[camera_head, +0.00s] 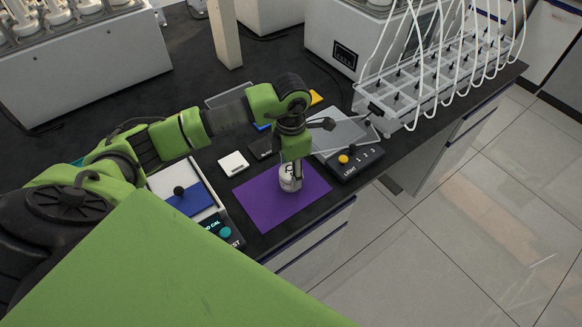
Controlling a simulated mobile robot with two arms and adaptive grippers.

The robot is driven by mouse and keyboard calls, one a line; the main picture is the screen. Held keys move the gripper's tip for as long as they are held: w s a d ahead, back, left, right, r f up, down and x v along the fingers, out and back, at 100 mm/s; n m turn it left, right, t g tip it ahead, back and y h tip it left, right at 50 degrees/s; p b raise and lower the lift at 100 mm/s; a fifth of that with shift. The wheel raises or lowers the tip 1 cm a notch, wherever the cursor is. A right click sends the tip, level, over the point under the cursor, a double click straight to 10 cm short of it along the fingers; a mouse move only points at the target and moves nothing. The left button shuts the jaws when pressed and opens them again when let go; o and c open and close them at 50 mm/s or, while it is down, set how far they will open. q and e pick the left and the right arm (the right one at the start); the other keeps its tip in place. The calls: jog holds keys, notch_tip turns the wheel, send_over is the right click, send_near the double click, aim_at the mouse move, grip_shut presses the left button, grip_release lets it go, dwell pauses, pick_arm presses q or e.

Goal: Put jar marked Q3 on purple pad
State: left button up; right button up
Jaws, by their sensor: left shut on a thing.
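A small white jar (290,181) with dark marking near its top is at the right part of the purple pad (262,207) in the head view. The marking is too small and partly covered to read. My left gripper (293,167) comes down from above and is shut on the jar. The jar appears upright, on or just above the pad; I cannot tell whether its base touches. My right gripper is not in view.
A black control box (355,161) with a yellow button stands right of the pad. A white tile (233,163) and a black tile (262,149) lie behind it. A device with a blue plate (192,204) is left. Tubed racks (425,75) stand back right.

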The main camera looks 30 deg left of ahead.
pick_arm(q)
jog(key=shift+f, duration=0.1)
jog(key=o, duration=0.8)
jog(key=shift+f, duration=0.1)
jog(key=o, duration=0.4)
